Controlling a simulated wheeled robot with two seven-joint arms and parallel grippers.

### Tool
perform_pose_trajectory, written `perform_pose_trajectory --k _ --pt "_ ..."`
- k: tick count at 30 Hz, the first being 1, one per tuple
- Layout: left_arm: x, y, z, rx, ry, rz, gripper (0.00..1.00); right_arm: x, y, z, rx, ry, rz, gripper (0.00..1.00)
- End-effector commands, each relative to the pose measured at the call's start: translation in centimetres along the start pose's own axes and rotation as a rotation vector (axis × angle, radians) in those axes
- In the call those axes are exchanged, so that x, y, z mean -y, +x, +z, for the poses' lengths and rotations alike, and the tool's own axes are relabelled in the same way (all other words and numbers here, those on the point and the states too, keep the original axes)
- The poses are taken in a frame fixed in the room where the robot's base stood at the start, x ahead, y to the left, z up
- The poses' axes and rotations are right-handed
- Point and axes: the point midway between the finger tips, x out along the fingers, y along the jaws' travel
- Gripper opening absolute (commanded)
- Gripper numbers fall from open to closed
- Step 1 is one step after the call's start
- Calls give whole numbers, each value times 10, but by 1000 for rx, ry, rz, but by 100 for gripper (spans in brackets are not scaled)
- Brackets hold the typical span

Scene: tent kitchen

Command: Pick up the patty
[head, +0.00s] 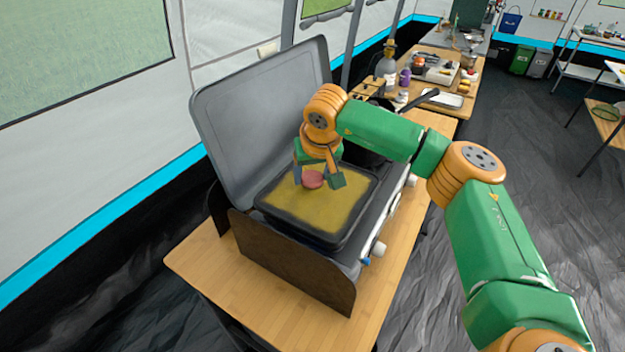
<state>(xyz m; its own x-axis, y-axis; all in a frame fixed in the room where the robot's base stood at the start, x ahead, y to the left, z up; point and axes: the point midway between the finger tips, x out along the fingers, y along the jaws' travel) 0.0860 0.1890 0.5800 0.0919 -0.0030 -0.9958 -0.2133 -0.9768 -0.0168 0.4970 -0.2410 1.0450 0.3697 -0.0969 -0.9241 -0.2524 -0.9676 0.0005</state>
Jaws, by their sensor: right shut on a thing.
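The patty (312,180) is a small round reddish-pink disc. It is at my right gripper (318,182), whose fingers point down on both sides of it over the griddle. The right gripper is shut on the patty. The griddle (318,222) is a dark-rimmed rectangular pan with a yellowish surface, set on the camp stove. I cannot tell whether the patty touches the griddle or hangs just above it. My left gripper is not in view.
The stove's grey lid (255,105) stands open behind the griddle. A wooden table (215,262) carries the stove. Behind are a gas bottle (387,68), a black pan and a second table with several items.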

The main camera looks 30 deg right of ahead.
Motion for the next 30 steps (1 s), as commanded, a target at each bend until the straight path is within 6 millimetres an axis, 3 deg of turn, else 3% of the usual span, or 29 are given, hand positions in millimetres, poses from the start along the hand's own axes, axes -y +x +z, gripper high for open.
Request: perform_pose_trajectory --k 3,10,16,21,30 --pt "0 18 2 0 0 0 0 -1 -18 -8 -8 2 -4 5" --pt "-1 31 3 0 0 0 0 -42 -87 -2 -7 3 -4 5" --pt "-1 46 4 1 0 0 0 -84 -118 20 -3 3 -2 5" --pt "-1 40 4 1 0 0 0 -105 -139 28 -2 1 0 5" --pt "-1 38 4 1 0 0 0 -112 -143 33 1 -1 -1 5"
